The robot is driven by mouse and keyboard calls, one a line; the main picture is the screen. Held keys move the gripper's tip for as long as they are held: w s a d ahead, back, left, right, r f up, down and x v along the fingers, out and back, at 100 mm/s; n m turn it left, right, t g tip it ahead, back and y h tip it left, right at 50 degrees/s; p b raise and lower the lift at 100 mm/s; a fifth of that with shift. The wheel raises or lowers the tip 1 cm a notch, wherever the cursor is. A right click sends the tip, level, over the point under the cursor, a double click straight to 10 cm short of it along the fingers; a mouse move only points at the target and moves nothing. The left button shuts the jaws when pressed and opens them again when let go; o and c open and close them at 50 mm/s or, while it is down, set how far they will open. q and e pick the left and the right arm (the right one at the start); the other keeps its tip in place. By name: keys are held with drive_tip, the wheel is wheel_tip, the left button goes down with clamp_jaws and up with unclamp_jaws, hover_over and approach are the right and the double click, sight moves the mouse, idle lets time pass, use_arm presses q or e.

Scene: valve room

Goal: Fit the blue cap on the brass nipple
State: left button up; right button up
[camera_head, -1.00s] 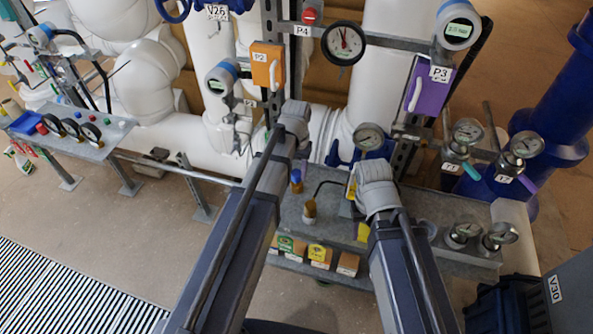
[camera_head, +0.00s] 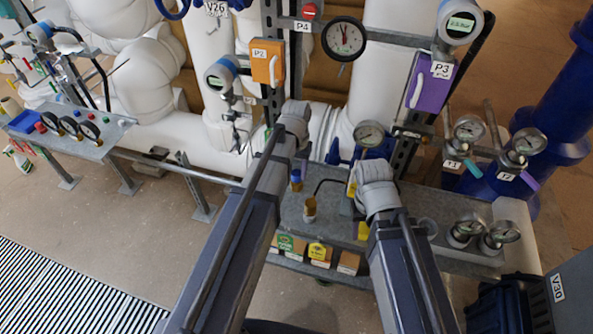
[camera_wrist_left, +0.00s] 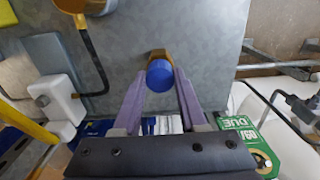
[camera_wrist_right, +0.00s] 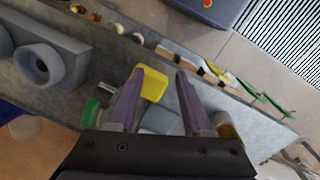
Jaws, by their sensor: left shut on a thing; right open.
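The blue cap (camera_wrist_left: 160,76) is between the purple fingertips of my left gripper (camera_wrist_left: 162,84), which is shut on it. The brass nipple (camera_wrist_left: 160,54) shows just beyond the cap in the left wrist view, partly covered by it. In the head view the blue cap (camera_head: 296,175) appears directly above a brass piece (camera_head: 296,187). I cannot tell how far the cap is seated. My right gripper (camera_wrist_right: 160,73) is open above the grey bench, with a yellow block (camera_wrist_right: 153,84) beyond and between its fingers.
A grey bench (camera_head: 330,232) carries another brass fitting with a pale top (camera_head: 310,208) and a bent black rod (camera_head: 327,182). Gauges (camera_head: 466,230) stand at its right. Labelled boxes (camera_head: 319,252) line a lower shelf. Open floor lies to the left.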

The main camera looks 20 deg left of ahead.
use_arm(q)
drive_tip(key=shift+f+b, duration=0.45)
idle(0.4)
idle(0.3)
drive_tip(key=o, duration=1.2)
wheel_tip(320, 180, up, 8)
drive_tip(key=p, duration=0.8)
drive_tip(key=s+d+m, duration=0.1)
drive_tip(key=s+d, duration=0.4)
drive_tip(key=s, duration=0.2)
drive_tip(key=s+d+f+m+y+b, duration=0.1)
drive_tip(key=s+d+m, duration=0.1)
drive_tip(key=s+d, duration=0.3)
drive_tip(key=s, duration=0.3)
drive_tip(key=shift+s+d+f, duration=0.15)
drive_tip(key=shift+d+f, duration=0.05)
